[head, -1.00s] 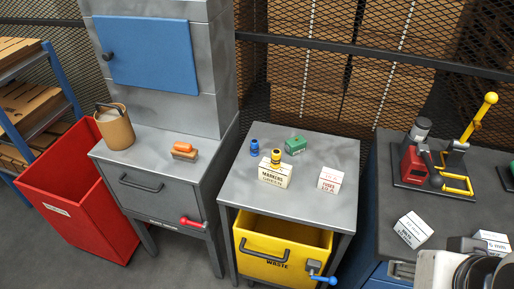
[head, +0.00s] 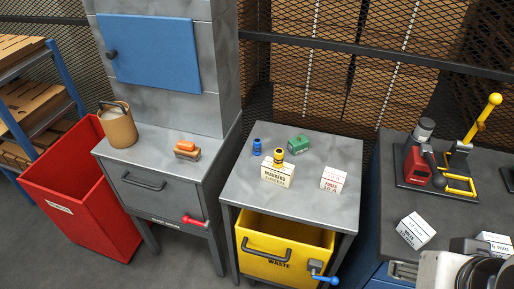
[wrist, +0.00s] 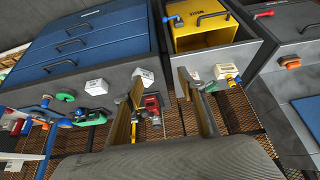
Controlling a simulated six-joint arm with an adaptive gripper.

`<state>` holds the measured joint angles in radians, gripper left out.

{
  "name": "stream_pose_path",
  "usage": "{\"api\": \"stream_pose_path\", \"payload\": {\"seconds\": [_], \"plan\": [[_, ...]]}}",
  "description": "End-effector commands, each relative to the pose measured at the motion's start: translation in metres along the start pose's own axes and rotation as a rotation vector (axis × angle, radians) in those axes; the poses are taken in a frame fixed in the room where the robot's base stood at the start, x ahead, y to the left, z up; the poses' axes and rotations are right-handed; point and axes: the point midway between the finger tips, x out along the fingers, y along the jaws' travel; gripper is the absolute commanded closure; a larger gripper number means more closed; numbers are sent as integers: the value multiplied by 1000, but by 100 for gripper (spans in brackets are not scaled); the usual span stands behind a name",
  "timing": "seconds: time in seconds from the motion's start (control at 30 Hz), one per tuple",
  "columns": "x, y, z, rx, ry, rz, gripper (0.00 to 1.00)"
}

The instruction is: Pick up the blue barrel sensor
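The blue barrel sensor (head: 256,147) is a small blue cylinder standing on the grey table (head: 240,190), at the back left of its top. It stands behind and left of the white markers box (head: 277,174), apart from it. A yellow and black barrel piece (head: 278,157) is on or just behind that box. In the wrist view the blue piece is small and hard to make out near the markers box (wrist: 222,71). My gripper (wrist: 163,98) shows two spread fingers with nothing between them, away from the sensor.
A green block (head: 298,144) lies right of the sensor and a white fuses box (head: 333,179) stands at the table's right. A yellow waste bin (head: 285,243) hangs below. The right bench holds a red device (head: 417,167) and a yellow-handled lever press (head: 483,118).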

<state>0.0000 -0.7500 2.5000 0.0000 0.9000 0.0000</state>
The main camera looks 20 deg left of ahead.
Motion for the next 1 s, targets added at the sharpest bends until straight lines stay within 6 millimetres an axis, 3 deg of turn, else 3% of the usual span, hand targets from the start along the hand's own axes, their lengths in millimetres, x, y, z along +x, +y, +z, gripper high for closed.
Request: {"api": "stream_pose_path", "payload": {"seconds": [0.27, 0.47, 1.0], "plan": [[0, -2, -4, 10, 4, -7, 60], [3, -16, -27, 77, 30, -48, 60], [25, -101, -160, 531, 127, -297, 60]]}}
